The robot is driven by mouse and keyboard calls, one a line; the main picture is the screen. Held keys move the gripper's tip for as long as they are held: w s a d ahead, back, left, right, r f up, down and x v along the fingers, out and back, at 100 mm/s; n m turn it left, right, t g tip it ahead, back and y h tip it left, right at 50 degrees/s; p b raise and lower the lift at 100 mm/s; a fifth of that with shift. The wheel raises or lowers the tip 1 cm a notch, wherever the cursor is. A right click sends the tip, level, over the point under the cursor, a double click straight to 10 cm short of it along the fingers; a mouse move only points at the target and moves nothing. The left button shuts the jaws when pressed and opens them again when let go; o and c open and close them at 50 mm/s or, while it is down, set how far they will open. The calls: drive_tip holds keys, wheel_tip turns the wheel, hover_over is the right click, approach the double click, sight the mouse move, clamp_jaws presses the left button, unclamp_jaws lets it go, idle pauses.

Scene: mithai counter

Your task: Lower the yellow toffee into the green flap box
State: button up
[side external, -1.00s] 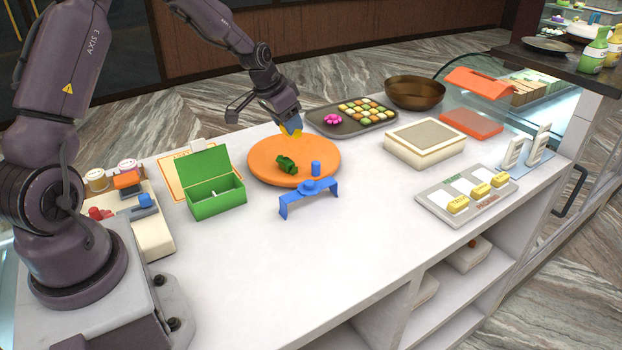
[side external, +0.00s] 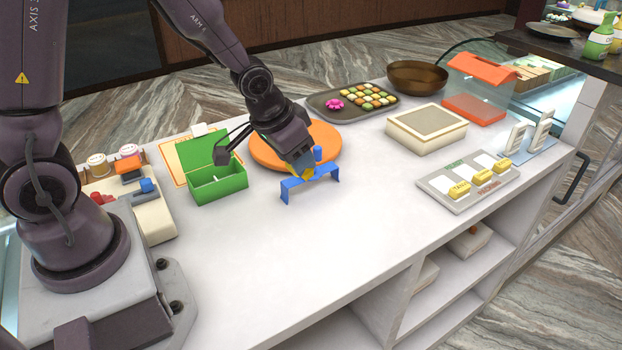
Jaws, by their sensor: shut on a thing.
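My gripper (side external: 303,168) is shut on the yellow toffee (side external: 308,174). It holds the toffee low, over or just behind the blue bridge-shaped stand (side external: 328,174); whether they touch I cannot tell. The green flap box (side external: 232,183) stands to the left of my gripper on the white counter. Its flap is raised at the back, the box is open at the top, and a small white piece or divider shows inside.
The round orange board (side external: 327,138) lies behind my gripper, with a blue peg (side external: 318,153) showing beside it. A grey tray of sweets (side external: 322,102), a brown bowl (side external: 417,77) and a cream box (side external: 426,144) stand farther back. The front middle of the counter is clear.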

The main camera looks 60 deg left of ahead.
drive_tip(key=s+a+f+n+g+y, duration=0.1)
drive_tip(key=s+a+f+n, duration=0.25)
drive_tip(key=a, duration=0.35)
drive_tip(key=s+a+f+n+y, duration=0.2)
drive_tip(key=a+n, duration=0.2)
drive_tip(key=a, duration=0.2)
drive_tip(key=n+g+y, duration=0.1)
drive_tip(key=n+g, duration=0.3)
drive_tip(key=n, duration=0.6)
approach(200, 167)
drive_tip(key=shift+s+d+f, duration=0.1)
drive_tip(key=shift+s+f, duration=0.15)
drive_tip(key=shift+f, duration=1.05)
drive_tip(key=shift+s+d+f, duration=0.1)
drive_tip(key=shift+s+f, duration=0.1)
drive_tip(key=shift+f, duration=1.1)
drive_tip(key=shift+f, duration=0.65)
drive_tip(key=o, duration=1)
drive_tip(key=shift+r, duration=3.5)
